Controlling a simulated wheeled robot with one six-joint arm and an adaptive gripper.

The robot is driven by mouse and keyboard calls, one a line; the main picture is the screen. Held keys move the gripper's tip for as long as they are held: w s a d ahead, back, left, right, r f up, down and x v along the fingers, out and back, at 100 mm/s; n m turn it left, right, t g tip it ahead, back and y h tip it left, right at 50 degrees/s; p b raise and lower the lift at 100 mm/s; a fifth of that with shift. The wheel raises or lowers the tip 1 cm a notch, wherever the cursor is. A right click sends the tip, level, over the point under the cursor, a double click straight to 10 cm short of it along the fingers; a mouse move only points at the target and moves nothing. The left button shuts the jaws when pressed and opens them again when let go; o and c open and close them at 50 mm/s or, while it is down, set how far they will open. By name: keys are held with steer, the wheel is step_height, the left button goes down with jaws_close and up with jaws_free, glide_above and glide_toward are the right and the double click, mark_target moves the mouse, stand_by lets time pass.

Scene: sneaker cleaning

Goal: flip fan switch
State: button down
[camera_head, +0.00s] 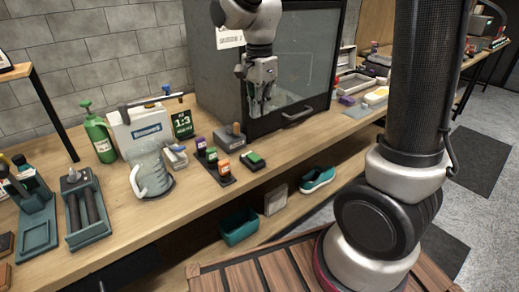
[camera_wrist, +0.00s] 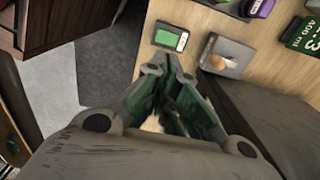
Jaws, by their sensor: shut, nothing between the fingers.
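A grey box with a wooden-coloured knob (camera_head: 230,138), which looks like the fan switch, sits on the bench in front of the dark glass-fronted cabinet. In the wrist view the box (camera_wrist: 221,58) and its round knob are right of the fingertips. My gripper (camera_head: 262,108) is above the bench, in front of the cabinet door, up and to the right of the box in the head view. In the wrist view my gripper (camera_wrist: 169,70) is shut and empty, apart from the box. Which way the knob leans is hard to tell.
A small green-screened device (camera_head: 252,160) lies just right of the box. A rack of coloured bottles (camera_head: 216,167) and a glass jug (camera_head: 150,172) stand to the left. The cabinet (camera_head: 300,60) with its handle rises behind my gripper. A teal shoe (camera_head: 317,180) sits on the lower shelf.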

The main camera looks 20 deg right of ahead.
mark_target(260, 160)
step_height(260, 160, down, 14)
stand_by(0.6)
steer(key=shift+s+d+f, duration=0.1)
steer(key=shift+s+f, duration=0.1)
steer(key=shift+f, duration=0.1)
steer(key=shift+w, duration=0.15)
steer(key=shift+w+a+r, duration=0.25)
steer(key=shift+w, duration=0.4)
steer(key=shift+r, duration=0.1)
steer(key=shift+r, duration=0.25)
step_height(260, 160, up, 13)
steer(key=s, duration=0.2)
steer(key=shift+s+d, duration=0.4)
steer(key=shift+d, duration=0.05)
